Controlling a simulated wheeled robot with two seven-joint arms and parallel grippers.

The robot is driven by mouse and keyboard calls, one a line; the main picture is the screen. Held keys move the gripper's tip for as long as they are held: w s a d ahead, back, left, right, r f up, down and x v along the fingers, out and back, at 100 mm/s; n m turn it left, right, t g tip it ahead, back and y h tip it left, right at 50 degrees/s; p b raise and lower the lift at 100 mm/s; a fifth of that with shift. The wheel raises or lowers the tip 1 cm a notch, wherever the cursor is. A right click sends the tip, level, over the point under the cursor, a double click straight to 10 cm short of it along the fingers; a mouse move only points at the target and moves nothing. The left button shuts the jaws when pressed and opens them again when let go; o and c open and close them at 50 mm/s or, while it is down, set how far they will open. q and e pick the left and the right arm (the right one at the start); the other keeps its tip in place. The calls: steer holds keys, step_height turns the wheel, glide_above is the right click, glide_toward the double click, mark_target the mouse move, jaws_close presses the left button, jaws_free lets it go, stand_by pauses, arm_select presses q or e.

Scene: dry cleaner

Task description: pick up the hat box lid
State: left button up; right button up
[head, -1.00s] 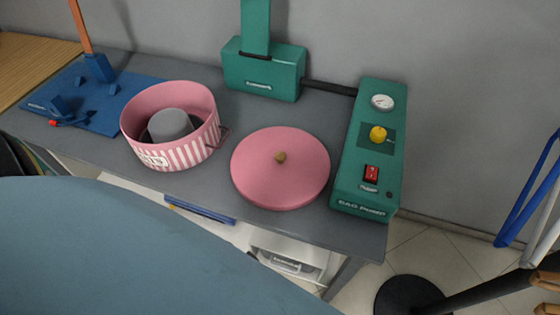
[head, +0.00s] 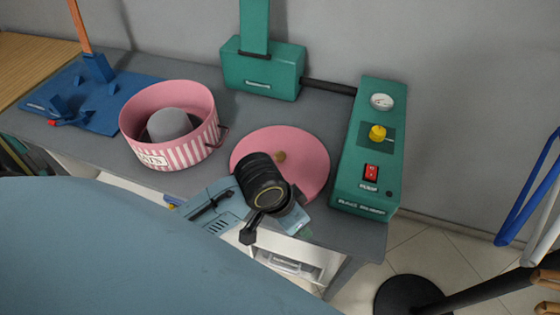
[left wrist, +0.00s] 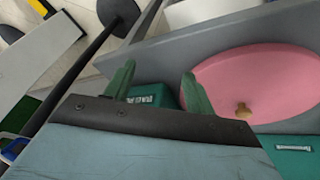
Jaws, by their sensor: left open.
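The hat box lid (head: 305,150) is a round pink disc with a small tan knob (head: 281,157), lying flat on the grey table. In the left wrist view the lid (left wrist: 265,70) fills the right side, knob (left wrist: 243,111) showing. My left gripper (left wrist: 157,85) is open and empty, its green fingers beside the lid's edge; I cannot tell their height above it. The striped pink hat box (head: 185,153) stands open left of the lid with a grey rounded form inside. My right gripper is not in view.
A green bag pump (head: 362,190) stands close right of the lid, joined by a dark pipe to a green unit (head: 262,72) behind. A blue board (head: 85,95) lies at the left. A dark round stand base (head: 410,295) is on the floor at right.

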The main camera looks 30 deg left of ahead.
arm_select(q)
steer(key=w+a+r+g+y, duration=0.1)
steer(key=w+a+r+g, duration=0.15)
steer(key=w, duration=0.65)
steer(key=w+a+r+n+y, duration=0.1)
steer(key=w+a+r, duration=0.25)
steer(key=a, duration=0.25)
steer(key=w+a+r+n+y, duration=0.1)
steer(key=w+a+r+n, duration=0.15)
steer(key=w+a, duration=0.25)
steer(key=b, duration=0.1)
glide_above(280, 154)
steer(key=shift+m+g, duration=0.25)
steer(key=shift+m, duration=0.1)
steer(key=f, duration=0.7)
steer(key=shift+w+d+f, duration=0.1)
steer(key=shift+d+f, duration=0.05)
steer(key=shift+d, duration=0.25)
steer(key=f, duration=0.3)
steer(key=f+b, duration=0.1)
steer(key=f, duration=0.1)
steer(key=shift+a+f, duration=0.1)
steer(key=shift+a, duration=0.3)
steer(key=c, duration=1.2)
